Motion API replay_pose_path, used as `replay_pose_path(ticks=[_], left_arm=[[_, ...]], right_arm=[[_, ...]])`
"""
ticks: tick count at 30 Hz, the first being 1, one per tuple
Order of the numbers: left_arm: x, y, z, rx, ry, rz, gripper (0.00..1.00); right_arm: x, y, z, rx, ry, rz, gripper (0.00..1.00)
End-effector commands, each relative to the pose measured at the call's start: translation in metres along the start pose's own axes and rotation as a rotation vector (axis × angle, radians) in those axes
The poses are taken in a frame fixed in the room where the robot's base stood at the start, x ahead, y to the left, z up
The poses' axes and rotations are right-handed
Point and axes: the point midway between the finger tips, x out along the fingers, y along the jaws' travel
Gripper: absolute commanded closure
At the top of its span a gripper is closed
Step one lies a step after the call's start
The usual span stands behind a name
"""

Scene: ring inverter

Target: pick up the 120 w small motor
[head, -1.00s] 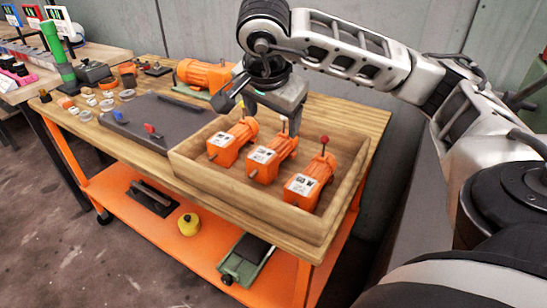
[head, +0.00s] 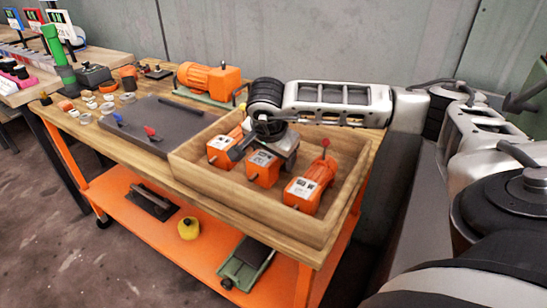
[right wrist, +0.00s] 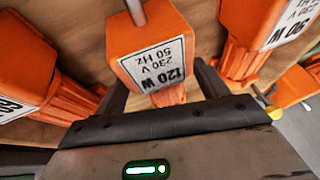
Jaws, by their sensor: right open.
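The 120 W small motor (right wrist: 150,52) is orange with a white label and a metal shaft. In the right wrist view it lies between the fingers of my right gripper (right wrist: 160,80), which is open with one finger on each side. In the head view it is the middle motor (head: 262,168) in the wooden tray (head: 240,200). My right gripper (head: 264,152) is low over its rear part and hides that part. I cannot tell whether the fingers touch it. My left gripper is not in view.
Two similar orange motors flank it closely: one on the left (head: 221,150), one on the right (head: 308,188). The right wrist view shows a 90 W label on one neighbour (right wrist: 250,40). A dark board (head: 150,118) and a larger orange motor (head: 207,80) are beyond the tray.

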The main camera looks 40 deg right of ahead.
Motion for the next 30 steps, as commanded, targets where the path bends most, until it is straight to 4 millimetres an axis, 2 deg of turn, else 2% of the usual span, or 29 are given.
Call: replay_pose_path(ticks=[3, 9, 11, 17, 18, 30], left_arm=[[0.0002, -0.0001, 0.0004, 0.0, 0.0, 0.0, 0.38], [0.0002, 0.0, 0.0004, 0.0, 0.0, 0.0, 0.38], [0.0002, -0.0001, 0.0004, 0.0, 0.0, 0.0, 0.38], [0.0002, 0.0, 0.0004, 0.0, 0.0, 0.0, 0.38], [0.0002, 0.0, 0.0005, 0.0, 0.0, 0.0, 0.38], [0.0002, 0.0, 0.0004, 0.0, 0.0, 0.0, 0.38]], right_arm=[[0.0077, 0.0001, 0.0, 0.0, 0.0, 0.0, 0.27], [0.008, 0.0, 0.0001, 0.0, -0.001, -0.001, 0.27], [0.0079, 0.0, 0.0001, 0.0, -0.001, -0.001, 0.41], [0.0081, 0.0004, 0.0001, 0.0, 0.0, 0.001, 0.97], [0.0081, 0.0005, 0.0, 0.0, 0.0, 0.001, 1.0], [-0.0009, -0.0031, -0.0046, 0.004, 0.003, -0.007, 1.0]])
